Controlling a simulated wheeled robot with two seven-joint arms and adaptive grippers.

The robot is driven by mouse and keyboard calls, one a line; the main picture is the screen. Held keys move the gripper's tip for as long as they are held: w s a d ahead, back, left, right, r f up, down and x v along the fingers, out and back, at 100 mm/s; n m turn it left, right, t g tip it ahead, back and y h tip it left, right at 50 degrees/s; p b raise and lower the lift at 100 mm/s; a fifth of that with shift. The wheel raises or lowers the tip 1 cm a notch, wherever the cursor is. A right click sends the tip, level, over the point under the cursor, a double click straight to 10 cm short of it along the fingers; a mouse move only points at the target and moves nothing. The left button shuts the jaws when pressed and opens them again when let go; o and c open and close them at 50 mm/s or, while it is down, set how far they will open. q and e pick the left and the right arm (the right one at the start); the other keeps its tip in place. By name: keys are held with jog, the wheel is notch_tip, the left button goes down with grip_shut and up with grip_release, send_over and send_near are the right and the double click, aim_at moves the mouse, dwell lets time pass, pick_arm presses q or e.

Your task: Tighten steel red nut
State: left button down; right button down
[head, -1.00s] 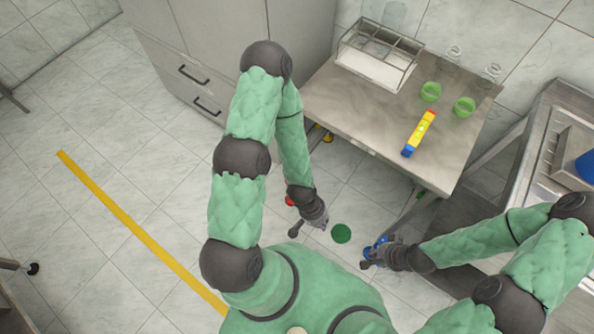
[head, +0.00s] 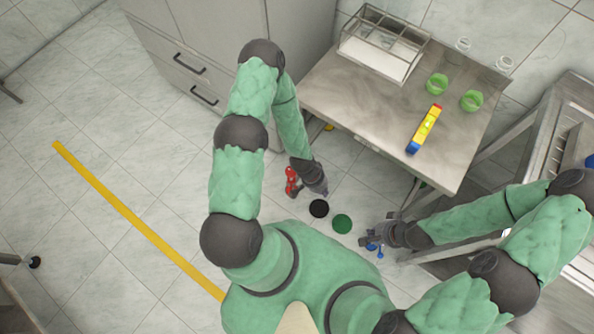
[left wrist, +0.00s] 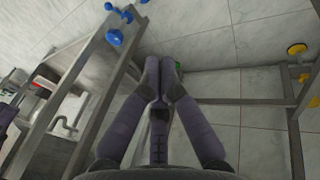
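A small red part (head: 291,181) shows in the head view just left of my left gripper (head: 316,190). I cannot tell whether it is the nut, or whether the gripper touches it. In the left wrist view the two fingers of my left gripper (left wrist: 164,68) come together at the tips, with nothing visible held between them. My right gripper (head: 374,241) is beside small blue parts (head: 379,252). Its fingers are too small to read, and so is any grip on the blue parts.
A metal table (head: 335,95) holds a wire rack (head: 383,45), green cups (head: 437,84) and a yellow-blue bar (head: 424,130). A black disc (head: 319,208) and a green disc (head: 342,223) are between the grippers. Blue knobs (left wrist: 115,38) and yellow knobs (left wrist: 297,49) sit on metal frames.

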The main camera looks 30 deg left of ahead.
pick_arm(q)
jog(key=w+a+f+m, duration=0.1)
jog(key=a+f+m, duration=0.2)
jog(key=f, duration=0.5)
jog(key=w+a+f+m+y, duration=0.1)
jog(key=a+f+m, duration=0.3)
jog(key=f, duration=0.5)
jog(key=w+a+f+m, duration=0.2)
jog(key=a+f+m, duration=0.1)
jog(key=a+f, duration=0.3)
notch_tip(320, 180, down, 3)
jog(key=shift+w+a+r+m+t, duration=0.15)
jog(key=shift+w+m+t, duration=0.15)
jog(key=shift+t, duration=0.1)
jog(key=b+x, duration=0.8)
jog(key=x, duration=0.2)
jog(key=shift+s+a+r, duration=0.2)
jog(key=shift+s+a, duration=0.35)
jog(key=shift+a, duration=0.35)
jog(key=shift+s+a+r, duration=0.15)
jog(key=shift+s+a, duration=0.35)
jog(key=shift+a, duration=0.4)
jog(key=shift+a+p, duration=0.1)
jog(key=shift+p, duration=0.35)
